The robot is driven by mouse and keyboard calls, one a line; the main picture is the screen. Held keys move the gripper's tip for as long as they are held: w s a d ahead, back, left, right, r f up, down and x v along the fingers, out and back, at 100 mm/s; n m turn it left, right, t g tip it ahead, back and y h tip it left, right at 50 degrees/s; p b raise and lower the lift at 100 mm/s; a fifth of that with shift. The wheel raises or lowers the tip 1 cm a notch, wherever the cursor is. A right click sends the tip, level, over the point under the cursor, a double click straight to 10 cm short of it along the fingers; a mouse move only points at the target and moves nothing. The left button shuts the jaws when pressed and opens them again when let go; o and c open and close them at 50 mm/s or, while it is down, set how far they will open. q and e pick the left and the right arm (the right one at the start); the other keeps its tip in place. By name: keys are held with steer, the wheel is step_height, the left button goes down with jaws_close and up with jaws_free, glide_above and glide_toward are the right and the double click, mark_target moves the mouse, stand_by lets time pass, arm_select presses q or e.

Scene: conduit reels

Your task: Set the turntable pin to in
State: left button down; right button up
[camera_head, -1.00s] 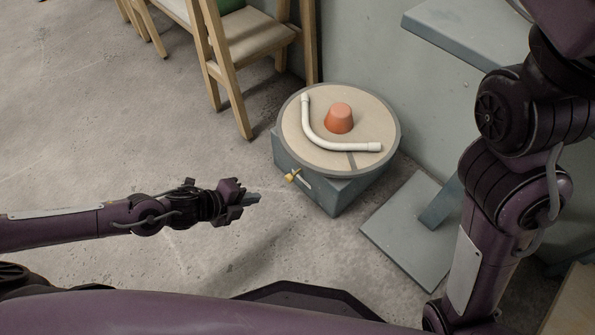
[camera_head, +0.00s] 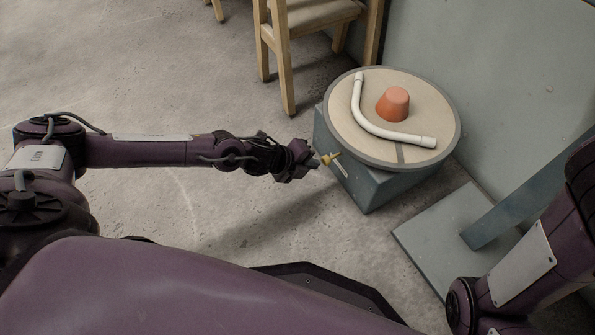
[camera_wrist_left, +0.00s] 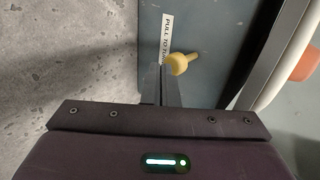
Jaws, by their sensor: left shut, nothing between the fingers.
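The turntable (camera_head: 345,135) is a round beige disc with a grey rim on a blue-grey box base (camera_head: 373,188). A yellow pin (camera_head: 330,158) sticks out of the base's front left side; it also shows in the left wrist view (camera_wrist_left: 178,64). A white label beside it (camera_wrist_left: 167,35) reads "PULL TO TURN", its end partly hidden. My left gripper (camera_head: 312,163) is shut and empty, its fingertips right at the pin; I cannot tell whether they touch it. My right gripper is out of view; only part of my right arm shows.
A white bent conduit (camera_head: 385,128) and an orange tapered block (camera_head: 393,104) rest on the disc. A wooden chair (camera_head: 287,75) stands behind. A grey stand with a flat foot (camera_head: 430,235) is at right, near the wall. The floor at left is clear.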

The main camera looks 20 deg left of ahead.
mark_target(325, 158)
arm_select(q)
steer(key=shift+w+d, duration=0.25)
steer(key=shift+w, duration=0.1)
steer(key=shift+w+d+r, duration=0.1)
steer(key=shift+w+d+p, duration=0.3)
steer(key=shift+w+d, duration=0.3)
steer(key=shift+w, duration=0.1)
steer(key=shift+w+d, duration=0.2)
steer(key=shift+w, duration=0.1)
steer(key=shift+w+r, duration=0.1)
